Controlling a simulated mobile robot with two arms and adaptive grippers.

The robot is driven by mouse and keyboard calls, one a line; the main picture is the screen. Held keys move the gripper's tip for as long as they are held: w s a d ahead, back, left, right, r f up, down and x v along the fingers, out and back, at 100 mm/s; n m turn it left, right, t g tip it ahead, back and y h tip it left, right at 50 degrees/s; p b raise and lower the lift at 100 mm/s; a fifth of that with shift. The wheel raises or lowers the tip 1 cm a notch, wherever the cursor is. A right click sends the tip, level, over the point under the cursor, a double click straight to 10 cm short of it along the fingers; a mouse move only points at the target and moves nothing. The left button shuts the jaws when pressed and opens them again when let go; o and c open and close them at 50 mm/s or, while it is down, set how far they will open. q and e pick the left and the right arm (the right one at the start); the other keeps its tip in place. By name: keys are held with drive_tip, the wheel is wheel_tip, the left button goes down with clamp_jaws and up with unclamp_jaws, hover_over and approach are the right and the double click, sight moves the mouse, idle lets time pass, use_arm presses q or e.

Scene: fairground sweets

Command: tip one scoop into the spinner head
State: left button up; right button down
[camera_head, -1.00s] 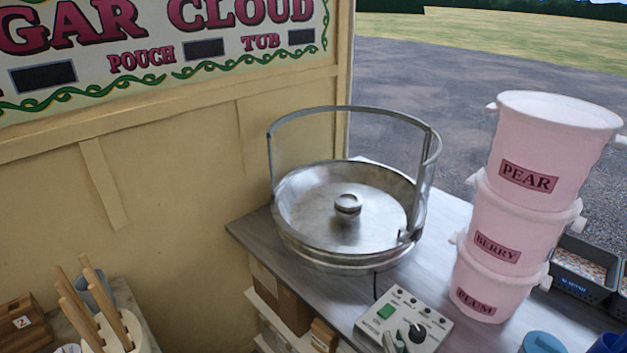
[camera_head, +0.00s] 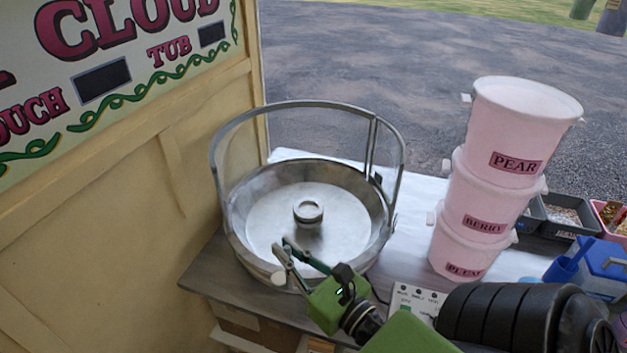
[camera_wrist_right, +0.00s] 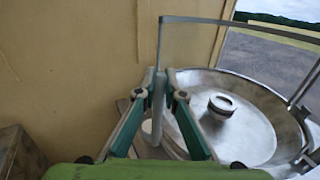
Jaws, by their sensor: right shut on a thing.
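The spinner head (camera_head: 308,211) is a small round metal cap in the middle of a wide steel bowl (camera_head: 375,203). In the right wrist view the spinner head (camera_wrist_right: 221,105) is right of my fingers. My right gripper (camera_head: 282,247) is over the bowl's near left rim, left of and nearer than the spinner head. Its green fingers are shut on a slim pale thing (camera_wrist_right: 157,105), apparently the scoop, which stands roughly upright between the fingertips (camera_wrist_right: 161,92). My left gripper is out of view.
A curved clear guard with a metal frame (camera_head: 300,104) stands around the bowl's far side. Stacked pink tubs (camera_head: 490,185) marked PEAR, BERRY and PLUM stand to the right. A control box (camera_head: 408,298) is in front, partly behind my arm. A cream wall (camera_head: 120,230) closes the left.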

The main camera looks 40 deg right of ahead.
drive_tip(key=s+d+r+p, duration=0.2)
drive_tip(key=d+r, duration=0.2)
drive_tip(key=d, duration=0.2)
use_arm(q)
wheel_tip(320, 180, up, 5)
drive_tip(key=p, duration=0.2)
use_arm(e)
drive_tip(key=w+d+f+b, duration=0.2)
drive_tip(key=w+d+b, duration=0.2)
drive_tip(key=w+d, duration=1.55)
drive_tip(key=a+f+n, duration=0.4)
drive_tip(key=a+n, duration=0.6)
use_arm(q)
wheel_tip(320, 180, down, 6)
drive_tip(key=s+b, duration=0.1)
drive_tip(key=b, duration=0.1)
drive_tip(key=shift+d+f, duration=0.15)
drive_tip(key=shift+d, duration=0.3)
use_arm(e)
wheel_tip(320, 180, down, 9)
drive_tip(key=a+n, duration=0.2)
drive_tip(key=n, duration=0.7)
drive_tip(key=shift+w+a+r+n+h, duration=0.2)
drive_tip(key=shift+w+n+h, duration=0.1)
drive_tip(key=shift+w+n, duration=0.15)
use_arm(q)
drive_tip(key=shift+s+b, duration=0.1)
drive_tip(key=shift+b, duration=0.2)
use_arm(e)
drive_tip(key=shift+w, duration=0.1)
